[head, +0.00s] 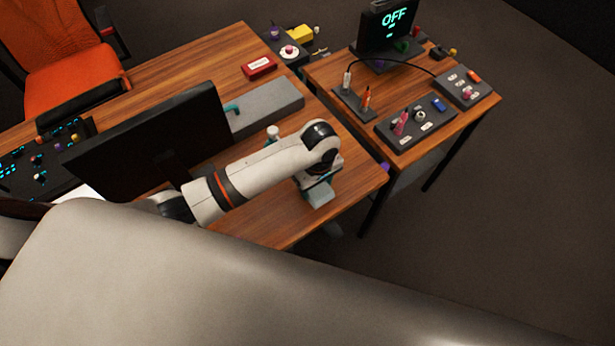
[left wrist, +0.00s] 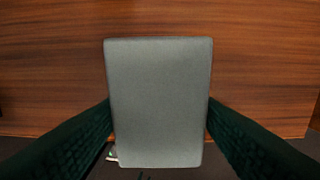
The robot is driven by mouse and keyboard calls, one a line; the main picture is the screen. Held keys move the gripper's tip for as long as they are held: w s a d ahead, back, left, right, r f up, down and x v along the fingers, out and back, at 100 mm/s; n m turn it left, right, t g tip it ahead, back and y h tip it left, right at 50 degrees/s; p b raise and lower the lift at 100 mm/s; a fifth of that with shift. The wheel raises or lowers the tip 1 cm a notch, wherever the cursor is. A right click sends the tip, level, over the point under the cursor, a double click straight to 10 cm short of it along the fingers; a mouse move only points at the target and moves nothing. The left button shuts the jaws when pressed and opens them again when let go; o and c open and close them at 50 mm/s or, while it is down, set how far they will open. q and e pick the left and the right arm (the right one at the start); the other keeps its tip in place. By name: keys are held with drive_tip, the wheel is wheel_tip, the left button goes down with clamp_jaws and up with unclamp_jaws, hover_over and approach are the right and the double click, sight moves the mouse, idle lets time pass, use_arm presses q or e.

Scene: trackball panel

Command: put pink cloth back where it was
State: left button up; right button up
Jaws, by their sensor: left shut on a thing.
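I see no pink cloth in either view. My left gripper (head: 318,182) points down over the right part of the wooden desk (head: 280,225). It is shut on a flat grey block with rounded corners (left wrist: 160,100), which sits between the two dark green fingers in the left wrist view. The block also shows below the gripper in the head view (head: 320,196), near the desk's front right edge. Whether it touches the desk I cannot tell. My right gripper is not in view.
A black monitor (head: 150,145) and a long grey box (head: 265,107) stand on the desk. A small white-topped knob (head: 273,132) is behind my arm. The side table (head: 455,125) holds control panels (head: 415,122) and an "OFF" screen (head: 388,25). An orange chair (head: 60,65) is back left.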

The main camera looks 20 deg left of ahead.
use_arm(q)
drive_tip(key=shift+w+a, duration=0.9)
drive_tip(key=shift+a, duration=0.25)
drive_tip(key=shift+w+a, duration=0.35)
drive_tip(key=shift+a, duration=0.1)
wheel_tip(320, 180, down, 3)
drive_tip(key=shift+s+r+p, duration=0.1)
drive_tip(key=shift+p, duration=0.2)
drive_tip(key=shift+d+f, duration=0.1)
drive_tip(key=shift+f, duration=0.3)
drive_tip(key=o, duration=0.9)
drive_tip(key=shift+f, duration=0.1)
wheel_tip(320, 180, up, 12)
drive_tip(key=shift+r, duration=0.15)
